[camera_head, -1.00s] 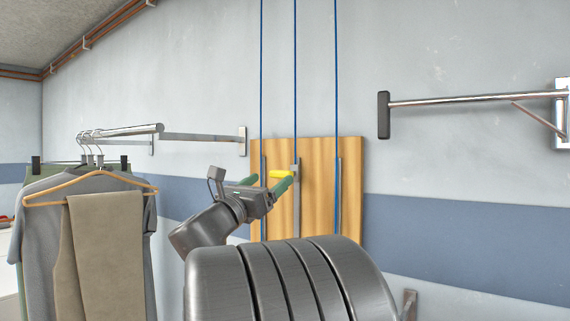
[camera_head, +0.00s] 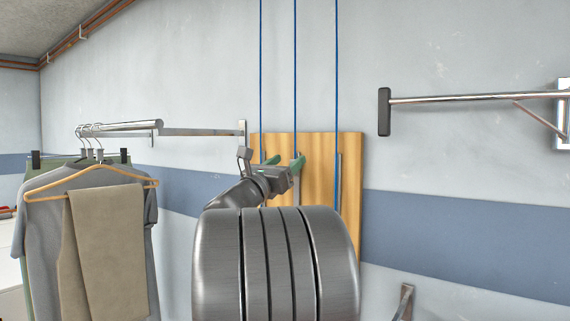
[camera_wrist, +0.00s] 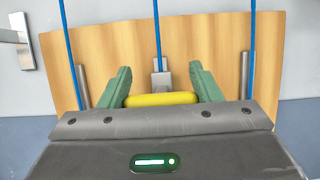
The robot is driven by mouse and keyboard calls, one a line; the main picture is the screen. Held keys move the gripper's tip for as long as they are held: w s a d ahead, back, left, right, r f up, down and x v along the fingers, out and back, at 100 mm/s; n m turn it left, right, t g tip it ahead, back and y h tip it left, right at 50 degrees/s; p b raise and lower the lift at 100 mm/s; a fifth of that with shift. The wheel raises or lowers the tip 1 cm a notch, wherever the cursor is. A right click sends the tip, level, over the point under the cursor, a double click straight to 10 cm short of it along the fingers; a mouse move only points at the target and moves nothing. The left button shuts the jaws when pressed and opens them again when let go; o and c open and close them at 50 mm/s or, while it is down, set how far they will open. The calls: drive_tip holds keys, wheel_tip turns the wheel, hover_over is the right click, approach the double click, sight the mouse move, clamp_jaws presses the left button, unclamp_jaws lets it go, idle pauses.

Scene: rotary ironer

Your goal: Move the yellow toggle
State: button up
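The yellow toggle (camera_wrist: 160,99) is a short horizontal bar below a grey bracket (camera_wrist: 161,80) on the middle rail of a wooden panel (camera_head: 350,190). In the wrist view it lies crosswise between the two green fingers of my gripper (camera_wrist: 159,85). In the head view my gripper (camera_head: 284,162) is in front of the panel's upper part and hides the toggle.
Blue cords (camera_head: 295,70) run down the wall to the panel. Clothes (camera_head: 90,220) hang on a rail (camera_head: 120,127) at the left. A metal wall arm (camera_head: 470,98) with a dark end pad sticks out at the right. The wall between the panel and that arm is clear.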

drive_tip(key=c, duration=0.6)
wheel_tip(320, 180, down, 35)
drive_tip(key=b, duration=2.8)
drive_tip(key=shift+r+b, duration=0.1)
drive_tip(key=shift+b, duration=0.3)
drive_tip(key=shift+w, duration=0.1)
drive_tip(key=o, duration=1.4)
drive_tip(key=shift+c, duration=0.2)
drive_tip(key=shift+r, duration=0.1)
drive_tip(key=v, duration=1.4)
